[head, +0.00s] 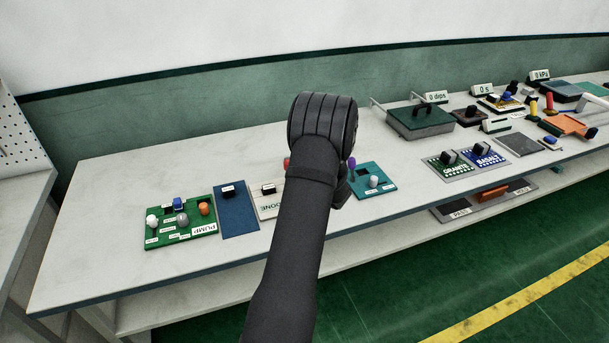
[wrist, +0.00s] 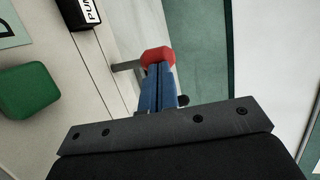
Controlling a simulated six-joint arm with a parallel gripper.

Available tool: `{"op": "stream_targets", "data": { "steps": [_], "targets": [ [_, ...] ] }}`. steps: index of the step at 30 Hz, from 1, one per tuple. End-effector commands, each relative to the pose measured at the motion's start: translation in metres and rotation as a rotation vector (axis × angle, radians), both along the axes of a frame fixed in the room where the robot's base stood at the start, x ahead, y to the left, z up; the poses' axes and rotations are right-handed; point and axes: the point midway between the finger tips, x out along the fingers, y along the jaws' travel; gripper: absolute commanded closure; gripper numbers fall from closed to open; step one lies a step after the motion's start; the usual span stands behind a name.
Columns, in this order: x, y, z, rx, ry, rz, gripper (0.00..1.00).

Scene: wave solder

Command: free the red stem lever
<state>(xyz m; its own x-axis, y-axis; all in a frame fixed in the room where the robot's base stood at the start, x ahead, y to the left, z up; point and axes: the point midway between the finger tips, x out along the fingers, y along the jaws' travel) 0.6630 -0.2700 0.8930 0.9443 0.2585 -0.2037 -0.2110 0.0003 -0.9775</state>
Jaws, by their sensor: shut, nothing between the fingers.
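The red stem lever's red head (wrist: 158,55) shows in the wrist view just past my fingertips, with a grey stem (wrist: 127,66) running left from it. My gripper (wrist: 159,76) has its two blue fingers together with nothing between them. The fingertips overlap the lower edge of the red head in the picture; I cannot tell whether they touch it. In the head view a small bit of red (head: 287,162) shows at the left edge of my arm. My arm hides the gripper and most of the lever there.
A black block with white lettering (wrist: 80,12) and a green block (wrist: 30,90) are left of my fingers in the wrist view. A green board (head: 158,240), a blue plate (head: 237,222) and a teal board (head: 384,171) flank my arm. The table's left end (head: 95,210) is clear.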

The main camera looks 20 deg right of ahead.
Motion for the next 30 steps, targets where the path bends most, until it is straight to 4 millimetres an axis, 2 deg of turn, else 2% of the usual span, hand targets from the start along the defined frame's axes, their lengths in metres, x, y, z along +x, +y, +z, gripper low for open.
{"op": "stream_targets", "data": {
  "steps": [4, 15, 18, 24, 30],
  "targets": [
    [0.011, 0.003, -0.003, -0.001, 0.001, 0.001, 1.00],
    [0.013, 0.004, -0.003, 0.000, 0.001, 0.001, 1.00],
    [0.020, 0.004, 0.000, -0.001, 0.002, 0.002, 1.00],
    [0.030, 0.004, 0.002, -0.003, 0.086, 0.004, 1.00],
    [0.037, 0.004, 0.002, 0.000, 0.098, 0.000, 1.00]
  ]
}}
